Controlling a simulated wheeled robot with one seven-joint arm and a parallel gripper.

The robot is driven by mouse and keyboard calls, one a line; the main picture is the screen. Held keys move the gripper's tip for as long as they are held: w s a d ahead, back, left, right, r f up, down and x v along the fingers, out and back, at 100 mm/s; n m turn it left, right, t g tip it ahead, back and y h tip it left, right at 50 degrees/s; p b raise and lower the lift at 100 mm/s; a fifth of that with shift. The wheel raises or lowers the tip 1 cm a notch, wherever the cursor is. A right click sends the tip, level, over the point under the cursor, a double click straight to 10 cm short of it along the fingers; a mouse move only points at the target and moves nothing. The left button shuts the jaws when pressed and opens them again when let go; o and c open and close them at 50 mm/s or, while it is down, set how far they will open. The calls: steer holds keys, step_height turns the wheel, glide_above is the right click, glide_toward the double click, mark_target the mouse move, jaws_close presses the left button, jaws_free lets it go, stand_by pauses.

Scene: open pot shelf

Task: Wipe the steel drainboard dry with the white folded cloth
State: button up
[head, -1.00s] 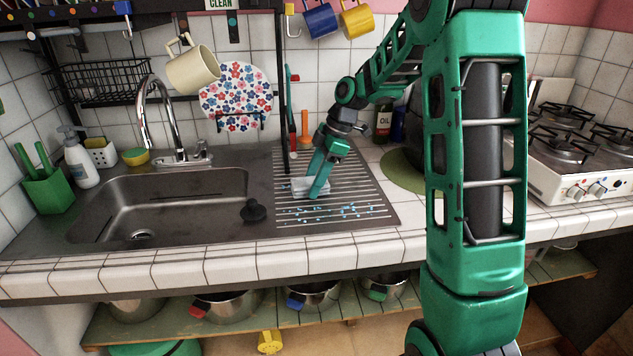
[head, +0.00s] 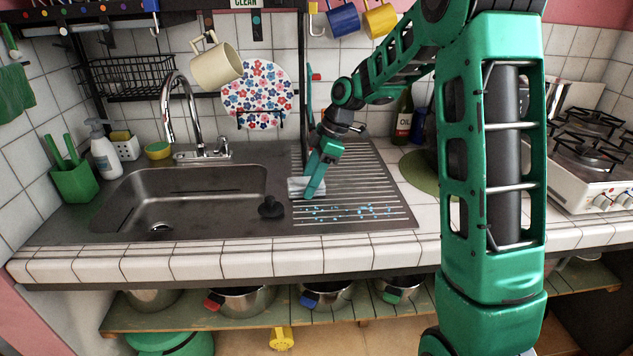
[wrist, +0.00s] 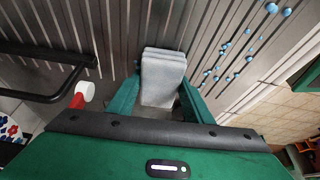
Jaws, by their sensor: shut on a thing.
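The white folded cloth (head: 304,186) lies flat against the left part of the ribbed steel drainboard (head: 365,180). My gripper (head: 310,192) is shut on the cloth and points down at the board. In the wrist view the cloth (wrist: 162,75) sits between the two green fingers, its folded layers showing at the far end. Blue water drops (head: 350,211) are scattered along the front part of the drainboard; they also show in the wrist view (wrist: 235,62), to the right of the cloth and apart from it.
A black plug (head: 271,207) sits between the sink basin (head: 180,195) and the drainboard. A dark upright post (head: 305,90) stands behind the cloth. A bottle labelled OIL (head: 403,122) and a green round mat (head: 422,172) are to the right. The cup (head: 215,65) hangs above.

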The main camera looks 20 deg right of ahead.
steer(key=shift+w+a+f, duration=0.1)
steer(key=shift+a, duration=0.55)
steer(key=shift+w+d+r, duration=0.1)
steer(key=shift+d+r, duration=0.05)
steer(key=shift+r, duration=2.95)
steer(key=shift+r, duration=0.15)
steer(key=shift+r, duration=1.35)
